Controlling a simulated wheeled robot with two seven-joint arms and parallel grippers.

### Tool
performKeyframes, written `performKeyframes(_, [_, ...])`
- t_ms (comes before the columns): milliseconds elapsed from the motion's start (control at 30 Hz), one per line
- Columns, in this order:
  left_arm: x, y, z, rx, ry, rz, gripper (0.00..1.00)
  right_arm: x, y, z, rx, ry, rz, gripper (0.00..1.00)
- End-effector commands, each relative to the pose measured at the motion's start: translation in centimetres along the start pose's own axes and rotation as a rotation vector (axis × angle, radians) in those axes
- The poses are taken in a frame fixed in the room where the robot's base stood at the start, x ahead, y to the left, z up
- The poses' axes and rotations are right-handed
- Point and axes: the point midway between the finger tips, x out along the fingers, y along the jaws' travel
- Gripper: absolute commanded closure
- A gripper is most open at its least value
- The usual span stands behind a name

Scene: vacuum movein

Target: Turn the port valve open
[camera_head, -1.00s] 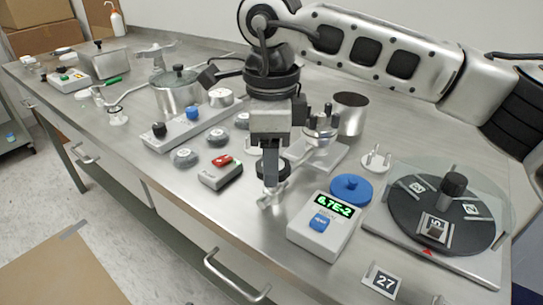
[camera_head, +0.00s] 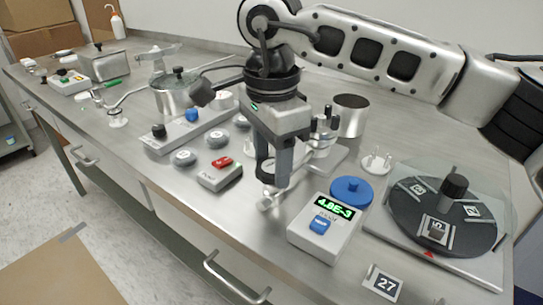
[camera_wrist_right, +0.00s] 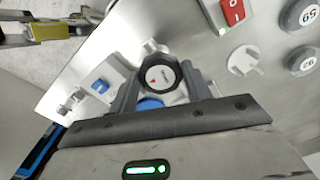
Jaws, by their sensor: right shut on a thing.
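The port valve is a round black knob with a white face and a red arrow, seen in the right wrist view (camera_wrist_right: 160,76). My right gripper (camera_head: 273,172) has one finger on each side of the knob and is shut on it. In the head view the fingers hide most of the knob, and a silver fitting (camera_head: 267,201) shows below it. In the right wrist view the arrow points to the lower left. The gauge box (camera_head: 324,229) shows a green reading of about 4.8E-3. My left gripper is not in view.
A blue disc (camera_head: 351,190) and a black turntable (camera_head: 441,212) under a clear cover lie to the right. A box with a red switch (camera_head: 220,174) and several grey pucks stand to the left. The bench's front edge is close below the valve.

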Motion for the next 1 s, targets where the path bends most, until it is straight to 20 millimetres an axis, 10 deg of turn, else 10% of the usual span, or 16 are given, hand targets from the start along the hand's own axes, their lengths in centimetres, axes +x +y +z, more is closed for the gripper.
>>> performKeyframes(333, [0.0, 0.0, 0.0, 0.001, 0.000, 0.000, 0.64, -0.3, -0.1, 0.0, 0.001, -0.003, -0.008, 0.74])
performKeyframes(367, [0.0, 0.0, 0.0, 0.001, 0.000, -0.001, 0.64, -0.3, -0.1, 0.0, 0.001, -0.003, -0.008, 0.43])
performKeyframes(433, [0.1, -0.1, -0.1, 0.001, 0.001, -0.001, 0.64, -0.3, -0.1, 0.0, 0.001, -0.003, -0.007, 0.30])
performKeyframes(767, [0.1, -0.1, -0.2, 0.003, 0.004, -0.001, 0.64, -0.4, -0.1, 0.0, 0.000, 0.000, -0.003, 0.30])
performKeyframes(1000, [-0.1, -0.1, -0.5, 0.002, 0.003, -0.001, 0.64, -4.4, -0.1, 0.0, 0.001, 0.000, -0.007, 0.30])
